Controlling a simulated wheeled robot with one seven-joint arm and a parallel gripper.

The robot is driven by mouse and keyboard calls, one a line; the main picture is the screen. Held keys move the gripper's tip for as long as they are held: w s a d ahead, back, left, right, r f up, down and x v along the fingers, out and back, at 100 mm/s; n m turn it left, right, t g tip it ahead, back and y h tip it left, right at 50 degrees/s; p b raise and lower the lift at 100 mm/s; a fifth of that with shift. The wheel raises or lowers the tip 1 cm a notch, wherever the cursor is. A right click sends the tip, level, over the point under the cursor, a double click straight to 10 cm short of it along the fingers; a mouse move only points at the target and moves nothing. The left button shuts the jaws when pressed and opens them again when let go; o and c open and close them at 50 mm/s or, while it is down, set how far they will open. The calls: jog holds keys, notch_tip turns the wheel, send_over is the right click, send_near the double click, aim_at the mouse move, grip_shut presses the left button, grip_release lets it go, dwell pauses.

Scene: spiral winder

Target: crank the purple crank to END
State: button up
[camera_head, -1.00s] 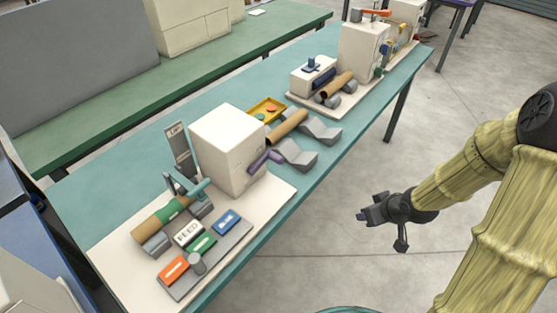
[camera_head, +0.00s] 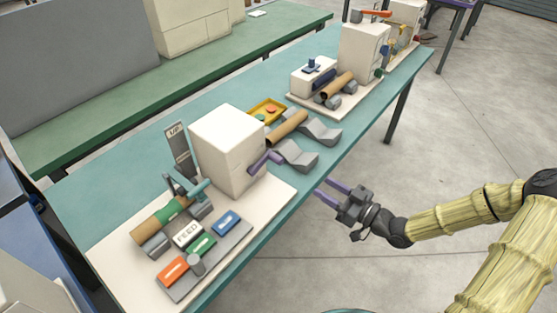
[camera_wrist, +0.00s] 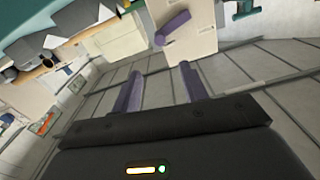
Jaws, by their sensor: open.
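The purple crank (camera_head: 264,162) sticks out from the side of a white machine box (camera_head: 229,150) on the teal table; it also shows in the wrist view (camera_wrist: 172,28), on the face of the white box (camera_wrist: 192,30). Any END mark is not readable. My gripper (camera_head: 329,190) is open and empty, with its two purple fingers apart. It is off the table's front edge, to the right of and below the crank, not touching it. In the wrist view the fingers (camera_wrist: 160,88) point toward the box, with the crank ahead between and above them.
Next to the box are a cardboard tube (camera_head: 150,225) and orange, green, blue and FEED blocks (camera_head: 188,233). Grey cradles (camera_head: 297,156), a brown tube (camera_head: 287,127) and a yellow tray (camera_head: 267,109) lie behind. The floor in front of the table (camera_head: 315,172) is clear.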

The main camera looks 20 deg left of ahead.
aim_at(282, 162)
jog(key=shift+a, duration=0.1)
jog(key=p+x, duration=0.2)
jog(key=x, duration=1.5)
jog(key=shift+w+a+p, duration=0.15)
jog(key=shift+p, duration=0.2)
jog(key=shift+c, duration=0.4)
grip_shut()
